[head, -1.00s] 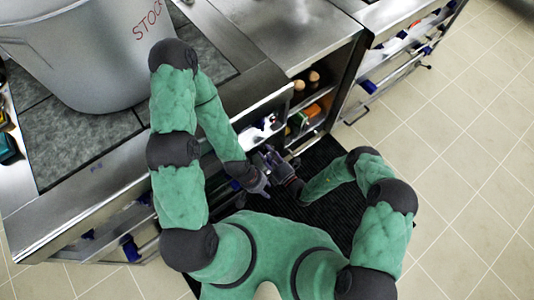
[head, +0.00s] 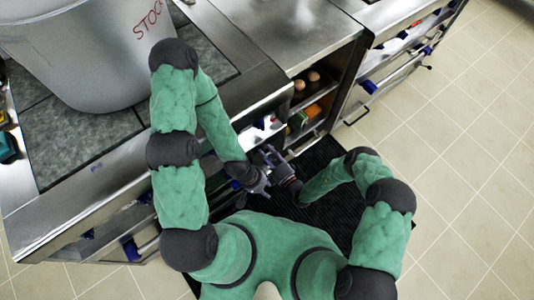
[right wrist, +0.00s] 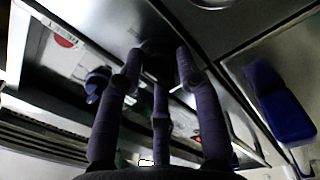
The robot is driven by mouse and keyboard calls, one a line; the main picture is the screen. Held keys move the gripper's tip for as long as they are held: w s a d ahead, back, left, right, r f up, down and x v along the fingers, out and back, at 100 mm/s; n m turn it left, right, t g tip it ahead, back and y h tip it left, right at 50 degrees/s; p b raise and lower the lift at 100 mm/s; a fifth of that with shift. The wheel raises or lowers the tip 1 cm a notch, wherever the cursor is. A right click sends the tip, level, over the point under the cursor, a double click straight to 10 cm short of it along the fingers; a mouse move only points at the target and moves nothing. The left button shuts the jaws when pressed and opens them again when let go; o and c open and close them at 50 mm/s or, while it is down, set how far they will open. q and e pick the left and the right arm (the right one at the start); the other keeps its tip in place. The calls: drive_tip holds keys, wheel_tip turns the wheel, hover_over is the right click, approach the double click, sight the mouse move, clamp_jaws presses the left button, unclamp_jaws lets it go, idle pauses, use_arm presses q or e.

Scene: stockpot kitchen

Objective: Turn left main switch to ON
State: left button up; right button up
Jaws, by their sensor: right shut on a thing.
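In the right wrist view, my right gripper (right wrist: 158,65) has its purple fingers closed around a dark round knob (right wrist: 158,46) on the front panel. The fingers hide most of the knob, so its pointer and any ON mark cannot be read. A second dark blue knob (right wrist: 97,82) sits to the left on the panel, near a red mark (right wrist: 62,40) with small lettering. In the head view, my right gripper (head: 270,157) is at the counter front. My left gripper (head: 258,184) is just below it, too small to tell open from shut.
A large grey stockpot (head: 90,50) stands on the cooktop. An open shelf (head: 310,100) with eggs and boxes lies right of the hands. A blue handle (right wrist: 285,115) is right of the knob in the right wrist view. Tiled floor (head: 460,150) is clear at right.

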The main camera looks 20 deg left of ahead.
drive_tip(key=shift+w+d+r, duration=0.1)
drive_tip(key=shift+w+d, duration=0.15)
drive_tip(key=shift+w, duration=0.25)
drive_tip(key=o, duration=1.1)
drive_tip(key=shift+o, duration=0.2)
drive_tip(key=shift+s+a, duration=0.1)
drive_tip(key=shift+s, duration=0.1)
drive_tip(key=shift+s, duration=0.15)
drive_tip(key=v, duration=1.2)
